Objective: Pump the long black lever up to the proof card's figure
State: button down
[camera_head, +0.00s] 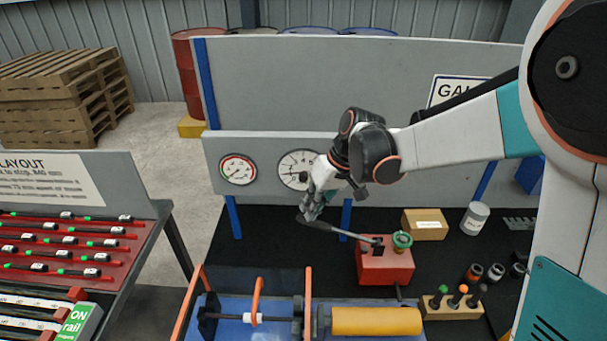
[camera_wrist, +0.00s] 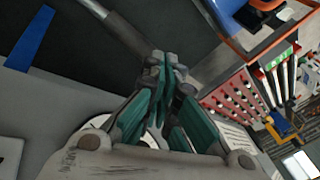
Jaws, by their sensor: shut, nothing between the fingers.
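The long black lever (camera_head: 340,231) slants up and left from the red pump body (camera_head: 385,264) on the black bench top. A green handwheel (camera_head: 402,240) sits on the pump. A white dial gauge (camera_head: 297,171) is partly hidden by my gripper. I cannot pick out the proof card.
A red-rimmed gauge (camera_head: 238,170) is on the grey panel. A cardboard box (camera_head: 425,225), a white tin (camera_head: 474,218) and a wooden block with coloured knobs (camera_head: 452,304) stand right of the pump. A blue rig with a yellow cylinder (camera_head: 376,321) is in front.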

aim_at(304, 220)
jog(key=shift+a+f, duration=0.1)
jog(key=shift+f, duration=0.15)
jog(key=shift+a+f+b, duration=0.3)
jog(key=shift+f+b, duration=0.3)
jog(key=shift+f, duration=0.05)
jog(key=shift+a+f+b, duration=0.25)
jog(key=shift+f+b, duration=0.25)
jog(key=shift+f, duration=0.25)
jog(key=shift+a+f+b, duration=0.2)
jog(key=shift+f+b, duration=0.35)
jog(key=shift+f, duration=0.05)
